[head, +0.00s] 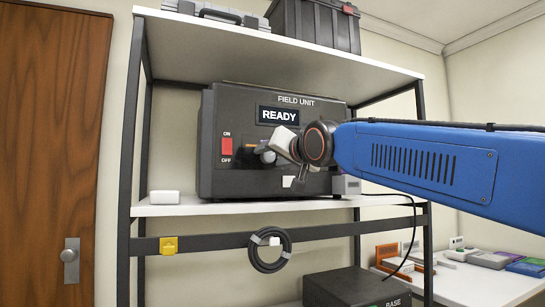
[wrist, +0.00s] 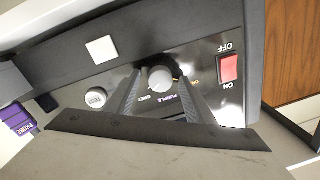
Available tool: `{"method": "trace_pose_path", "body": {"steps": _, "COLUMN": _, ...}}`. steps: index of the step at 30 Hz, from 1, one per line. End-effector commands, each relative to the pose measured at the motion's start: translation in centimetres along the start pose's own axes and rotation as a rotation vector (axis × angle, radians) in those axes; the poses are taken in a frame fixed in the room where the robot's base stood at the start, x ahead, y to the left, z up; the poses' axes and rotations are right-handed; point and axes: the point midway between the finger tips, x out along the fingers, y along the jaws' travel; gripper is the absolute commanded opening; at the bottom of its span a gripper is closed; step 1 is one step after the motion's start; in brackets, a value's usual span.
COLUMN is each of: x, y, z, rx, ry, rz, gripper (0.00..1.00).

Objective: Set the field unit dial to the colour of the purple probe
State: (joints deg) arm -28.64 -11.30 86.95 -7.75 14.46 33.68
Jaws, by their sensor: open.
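The dark field unit (head: 222,110) stands on the shelf, its display (head: 278,115) reading READY. In the wrist view its panel appears upside down. The round grey dial (wrist: 161,78) sits there among small colour labels; GREY and PURPLE are legible. My gripper (wrist: 157,84) is open, with one finger on each side of the dial; I cannot tell whether they touch it. The dial's pointer direction is not clear. In the head view my gripper (head: 280,150) hides the dial. A purple block (wrist: 18,120) marked PROBE shows at the wrist view's left edge.
The red ON/OFF switch (head: 227,146) and the TEST button (wrist: 96,98) flank the dial. A white box (head: 165,197) stands left of the unit and a grey box (head: 346,185) right. A coiled cable (head: 270,250) hangs below the shelf.

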Motion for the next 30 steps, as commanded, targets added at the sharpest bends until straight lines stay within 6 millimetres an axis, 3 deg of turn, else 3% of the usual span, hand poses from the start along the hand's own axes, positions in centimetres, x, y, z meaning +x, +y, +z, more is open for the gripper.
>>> {"method": "trace_pose_path", "body": {"steps": 3, "x": -0.02, "y": 0.0, "z": 0.0, "rx": 0.0, "ry": 0.0, "rz": 0.0, "gripper": 0.47}}
{"method": "trace_pose_path", "body": {"steps": 8, "x": -0.03, "y": 0.0, "z": 0.01, "rx": 0.0, "ry": 0.0, "rz": 0.0, "gripper": 0.08}}
{"method": "trace_pose_path", "body": {"steps": 20, "x": -0.03, "y": 0.0, "z": 0.02, "rx": -0.053, "ry": -0.004, "rz": 0.002, "gripper": 0.08}}
{"method": "trace_pose_path", "body": {"steps": 30, "x": -0.01, "y": -0.05, "z": 0.01, "rx": -0.297, "ry": -0.017, "rz": 0.008, "gripper": 0.08}}
